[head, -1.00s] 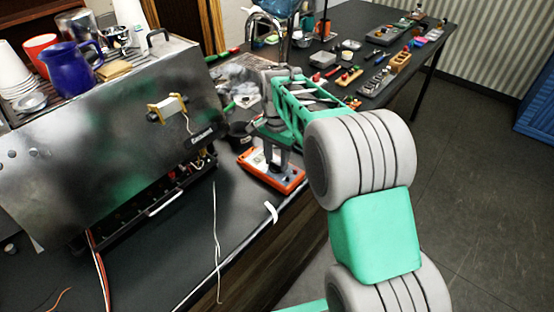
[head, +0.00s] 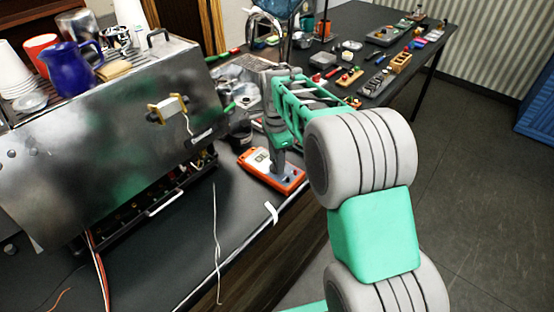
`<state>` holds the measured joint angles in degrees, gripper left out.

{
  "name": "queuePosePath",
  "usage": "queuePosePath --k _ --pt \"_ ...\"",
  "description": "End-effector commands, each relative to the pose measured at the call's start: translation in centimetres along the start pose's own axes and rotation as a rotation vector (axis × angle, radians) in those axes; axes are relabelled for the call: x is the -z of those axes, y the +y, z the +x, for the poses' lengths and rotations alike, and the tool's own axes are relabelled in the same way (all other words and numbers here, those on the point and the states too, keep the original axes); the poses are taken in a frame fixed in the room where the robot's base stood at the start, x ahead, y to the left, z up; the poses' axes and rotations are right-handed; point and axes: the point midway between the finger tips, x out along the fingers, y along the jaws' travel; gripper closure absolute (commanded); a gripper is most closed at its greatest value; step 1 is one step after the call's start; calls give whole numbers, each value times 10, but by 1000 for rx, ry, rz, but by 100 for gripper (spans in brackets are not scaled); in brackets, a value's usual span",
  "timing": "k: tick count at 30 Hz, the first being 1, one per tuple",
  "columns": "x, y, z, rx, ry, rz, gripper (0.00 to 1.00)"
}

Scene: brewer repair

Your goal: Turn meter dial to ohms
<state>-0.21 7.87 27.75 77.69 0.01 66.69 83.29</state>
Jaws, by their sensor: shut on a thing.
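The meter (head: 293,184) is an orange-edged box with a pale face, lying flat on the dark counter beside the brewer. Part of its face and some dark lettering show to the left of my gripper. My gripper (head: 279,169) points down onto the meter's face and is shut on the dial. The dial itself is hidden by the fingers, so its setting cannot be read.
The steel brewer (head: 110,135) stands left of the meter, with a blue pitcher (head: 70,68) and cups on top. A dark cup (head: 240,133) sits behind the meter. Loose wires (head: 216,235) lie on the counter in front. Tools cover the far table.

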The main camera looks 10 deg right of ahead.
Motion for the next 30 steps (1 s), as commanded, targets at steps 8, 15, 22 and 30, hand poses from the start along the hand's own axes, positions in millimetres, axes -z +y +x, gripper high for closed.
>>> queuePosePath --k 8,15,22,30 --pt "0 0 -1 2 0 4 100" --pt "0 0 -1 2 0 3 50" --pt "0 0 0 1 0 3 38" --pt "0 -1 -9 3 0 3 38"
